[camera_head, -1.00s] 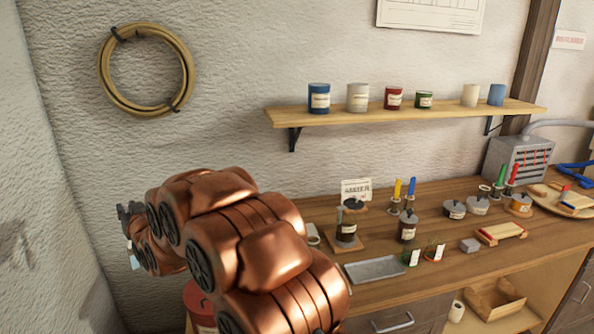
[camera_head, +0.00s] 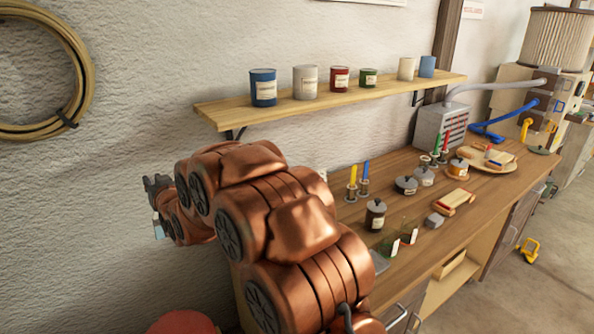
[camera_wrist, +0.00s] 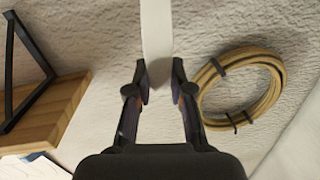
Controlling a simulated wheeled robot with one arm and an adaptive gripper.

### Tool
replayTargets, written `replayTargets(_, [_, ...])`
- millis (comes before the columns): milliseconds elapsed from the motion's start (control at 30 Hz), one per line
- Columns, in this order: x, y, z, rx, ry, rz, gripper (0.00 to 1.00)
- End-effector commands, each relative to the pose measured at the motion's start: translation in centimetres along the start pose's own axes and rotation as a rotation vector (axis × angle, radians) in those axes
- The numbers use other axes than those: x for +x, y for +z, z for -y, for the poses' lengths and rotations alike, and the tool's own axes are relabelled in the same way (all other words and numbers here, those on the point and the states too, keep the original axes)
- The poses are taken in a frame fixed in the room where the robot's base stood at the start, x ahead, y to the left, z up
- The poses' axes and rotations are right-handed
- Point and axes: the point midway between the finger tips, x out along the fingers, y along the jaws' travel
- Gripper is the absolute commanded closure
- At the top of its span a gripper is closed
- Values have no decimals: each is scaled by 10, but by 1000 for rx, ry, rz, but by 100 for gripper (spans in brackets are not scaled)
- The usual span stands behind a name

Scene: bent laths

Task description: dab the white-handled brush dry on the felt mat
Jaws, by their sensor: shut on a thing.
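My gripper (camera_wrist: 159,78) is shut on a long white strip (camera_wrist: 157,35), which looks like the handle of the white-handled brush. The strip runs up out of the wrist view, and its bristles do not show there. In the head view my gripper (camera_head: 157,186) is at the left, in front of the bare wall and away from the bench. A small pale piece (camera_head: 158,229) shows below it. I cannot make out the felt mat in either view; my arm hides part of the bench.
The bench (camera_head: 405,262) carries a dark-lidded jar (camera_head: 375,216), yellow (camera_head: 352,184) and blue brushes in holders, and other small items. A shelf (camera_head: 335,101) with several tins is above. A coiled hose (camera_head: 80,85) hangs on the wall. A red round thing (camera_head: 183,322) stands below my arm.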

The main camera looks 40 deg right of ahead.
Motion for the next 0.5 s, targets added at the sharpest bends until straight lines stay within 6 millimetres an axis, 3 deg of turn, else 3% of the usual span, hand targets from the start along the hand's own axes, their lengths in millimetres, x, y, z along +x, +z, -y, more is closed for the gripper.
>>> replayTargets(167, [5,4,-36,22,7,-6,100])
replayTargets(500, [-1,14,-172,97,37,-12,100])
